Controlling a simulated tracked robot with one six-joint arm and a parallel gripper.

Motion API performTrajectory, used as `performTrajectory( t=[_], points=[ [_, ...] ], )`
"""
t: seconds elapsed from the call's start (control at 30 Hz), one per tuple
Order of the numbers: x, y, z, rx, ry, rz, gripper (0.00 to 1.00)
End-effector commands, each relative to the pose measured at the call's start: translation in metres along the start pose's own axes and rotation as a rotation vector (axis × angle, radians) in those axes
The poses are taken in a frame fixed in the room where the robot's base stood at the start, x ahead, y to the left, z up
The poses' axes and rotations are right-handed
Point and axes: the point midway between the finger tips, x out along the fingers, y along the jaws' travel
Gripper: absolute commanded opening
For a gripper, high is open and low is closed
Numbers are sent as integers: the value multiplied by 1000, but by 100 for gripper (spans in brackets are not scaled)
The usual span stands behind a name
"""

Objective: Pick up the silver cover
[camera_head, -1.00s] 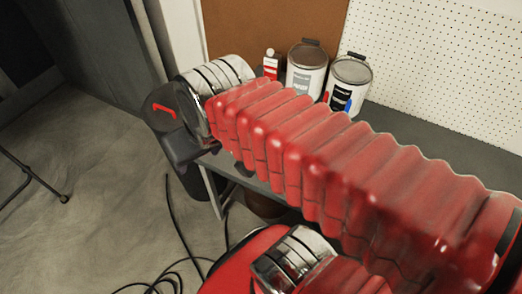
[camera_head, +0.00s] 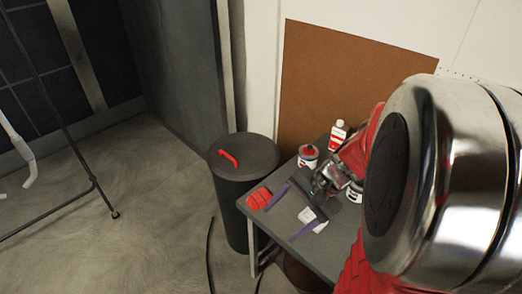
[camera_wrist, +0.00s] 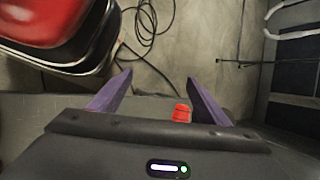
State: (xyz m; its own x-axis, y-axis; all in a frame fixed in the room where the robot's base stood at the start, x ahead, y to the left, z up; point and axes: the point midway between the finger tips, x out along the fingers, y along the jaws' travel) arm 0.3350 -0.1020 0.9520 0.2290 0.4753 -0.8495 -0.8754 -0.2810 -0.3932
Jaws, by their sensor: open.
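I cannot make out a silver cover in either view. My gripper (camera_head: 291,213) is open over the grey table (camera_head: 262,222), its two purple fingers apart and pointing to the left front. In the wrist view the fingers (camera_wrist: 159,76) are also spread, with nothing held between them. A red object (camera_head: 258,198) lies on the table's left end, near one finger; it also shows in the wrist view (camera_wrist: 181,113). A small white item (camera_head: 312,219) lies by the other finger. My arm hides much of the table's right side.
Paint cans (camera_head: 308,158) and a white-and-red bottle (camera_head: 338,133) stand at the table's back. A dark bin (camera_head: 233,195) with a red-handled lid stands left of the table. Cables (camera_wrist: 146,22) lie on the floor. A brown board (camera_head: 335,85) is behind.

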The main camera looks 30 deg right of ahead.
Motion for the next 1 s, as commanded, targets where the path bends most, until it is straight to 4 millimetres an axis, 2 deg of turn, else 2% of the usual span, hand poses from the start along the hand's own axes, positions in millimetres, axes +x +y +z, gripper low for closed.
performTrajectory(
  t=[0.37, 0.57, 0.77, 1.0],
  points=[
    [8, 35, -72, 472, -125, -239, 70],
    [10, 61, -112, 711, -179, -391, 70],
    [10, 96, -152, 944, -226, -558, 70],
    [11, 147, -194, 1202, -273, -767, 70]
  ],
)
